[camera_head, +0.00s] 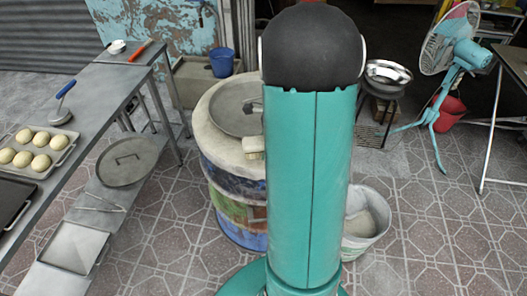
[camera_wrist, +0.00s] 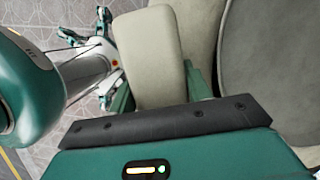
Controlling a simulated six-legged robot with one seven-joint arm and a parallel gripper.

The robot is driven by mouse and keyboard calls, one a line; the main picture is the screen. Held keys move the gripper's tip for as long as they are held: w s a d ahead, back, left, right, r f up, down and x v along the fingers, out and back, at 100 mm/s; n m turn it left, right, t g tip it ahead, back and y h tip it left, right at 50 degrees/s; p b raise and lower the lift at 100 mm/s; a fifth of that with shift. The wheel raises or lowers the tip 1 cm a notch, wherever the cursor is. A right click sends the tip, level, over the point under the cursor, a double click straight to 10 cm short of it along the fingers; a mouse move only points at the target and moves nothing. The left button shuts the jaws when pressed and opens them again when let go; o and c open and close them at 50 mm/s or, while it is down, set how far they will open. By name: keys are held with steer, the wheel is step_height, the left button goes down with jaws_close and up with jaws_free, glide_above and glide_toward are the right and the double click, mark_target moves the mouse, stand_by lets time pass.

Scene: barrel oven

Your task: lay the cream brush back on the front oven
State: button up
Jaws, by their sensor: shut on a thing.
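The front oven (camera_head: 218,172) is a painted barrel with a cream top, partly hidden by my teal arm in the head view. A round grey metal lid (camera_head: 232,112) lies on its top. The cream brush (camera_head: 253,155) shows as a pale block beside my arm, over the oven's near edge. In the wrist view the brush (camera_wrist: 148,60) sits between the green fingers of my gripper (camera_wrist: 158,88), which is shut on it. The cream oven top (camera_wrist: 200,25) and grey lid (camera_wrist: 275,70) appear beyond it. I cannot tell whether the brush touches the oven.
A metal table (camera_head: 75,125) with a tray of dough balls (camera_head: 35,150) stands at the left. A white bucket (camera_head: 365,225) stands right of the oven. A teal fan (camera_head: 450,60) and a red bucket (camera_head: 446,115) are at the right. The tiled floor at right front is clear.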

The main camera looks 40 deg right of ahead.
steer(key=shift+w+d+f, duration=0.1)
steer(key=shift+w+f, duration=0.3)
steer(key=shift+f, duration=1.65)
steer(key=shift+f, duration=0.15)
steer(key=o, duration=1.1)
